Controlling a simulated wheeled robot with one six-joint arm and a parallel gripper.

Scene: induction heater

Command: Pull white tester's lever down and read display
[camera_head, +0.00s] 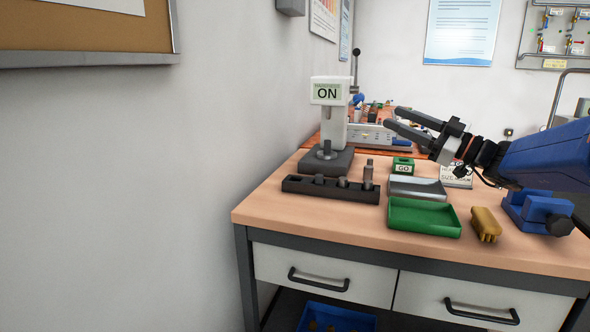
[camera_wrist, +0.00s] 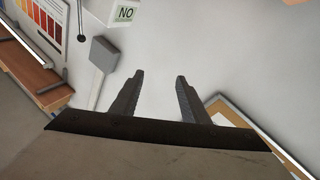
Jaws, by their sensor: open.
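The white tester (camera_head: 333,125) stands on a dark base at the back left of the wooden bench. Its display (camera_head: 327,93) reads "ON". In the wrist view the display (camera_wrist: 125,14) is upside down at the top edge. The lever (camera_head: 356,62), a dark upright rod with a black knob, rises at the tester's right side. A small metal part (camera_head: 326,149) stands on the base under the head. My gripper (camera_head: 391,120) is open and empty, in the air right of the tester. In the wrist view the fingers (camera_wrist: 160,78) are apart with nothing between them.
A dark block with metal parts (camera_head: 330,190) lies in front of the tester. The wall is close on the left.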

